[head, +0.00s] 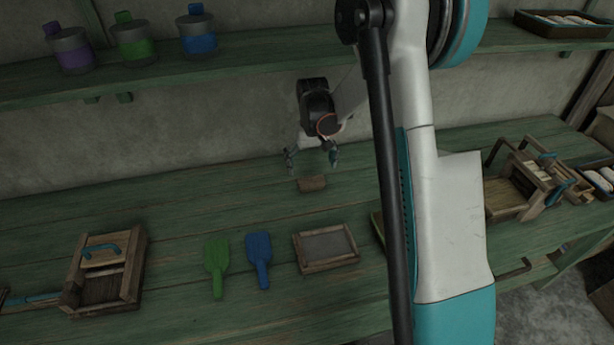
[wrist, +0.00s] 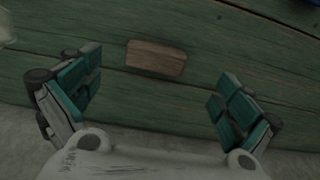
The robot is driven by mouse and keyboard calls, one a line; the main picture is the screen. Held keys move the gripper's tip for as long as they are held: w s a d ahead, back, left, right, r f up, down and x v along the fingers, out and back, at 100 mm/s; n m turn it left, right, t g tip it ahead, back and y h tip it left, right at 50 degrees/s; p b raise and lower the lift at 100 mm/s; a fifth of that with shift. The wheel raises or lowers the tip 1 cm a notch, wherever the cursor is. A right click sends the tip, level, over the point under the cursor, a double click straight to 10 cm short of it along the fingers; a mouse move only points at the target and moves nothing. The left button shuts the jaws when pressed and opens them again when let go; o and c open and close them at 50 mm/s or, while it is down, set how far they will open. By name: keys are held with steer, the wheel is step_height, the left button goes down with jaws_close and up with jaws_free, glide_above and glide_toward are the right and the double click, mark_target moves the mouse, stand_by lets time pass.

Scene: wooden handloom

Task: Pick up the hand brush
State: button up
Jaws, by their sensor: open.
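A small brown wooden block-shaped piece (head: 312,184), which looks like the hand brush, lies flat on the green bench. No bristles show, so I cannot be sure what it is. In the wrist view the same wooden piece (wrist: 156,58) lies ahead of the fingers, a little left of centre. My gripper (head: 312,160) is open and empty, and appears above and behind the piece in the head view. In the wrist view the teal finger pads of my gripper (wrist: 158,84) are spread wide, one on each side of the picture, apart from the piece.
A wood-framed screen (head: 327,247), a blue scoop (head: 259,260), a green scoop (head: 216,265) and a wooden box with a teal handle (head: 104,268) lie nearer the front. A small loom (head: 520,185) stands at right. A shelf (head: 260,58) with jars runs behind. Bench around the piece is clear.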

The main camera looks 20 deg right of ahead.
mark_target(312, 181)
steer(key=shift+w+d+f, duration=0.1)
steer(key=shift+w+f, duration=0.25)
steer(key=shift+f, duration=0.4)
step_height(312, 181, down, 7)
steer(key=b, duration=0.3)
steer(key=shift+d+r, duration=0.1)
steer(key=shift+d, duration=0.05)
steer(key=shift+r, duration=0.1)
steer(key=c, duration=1.2)
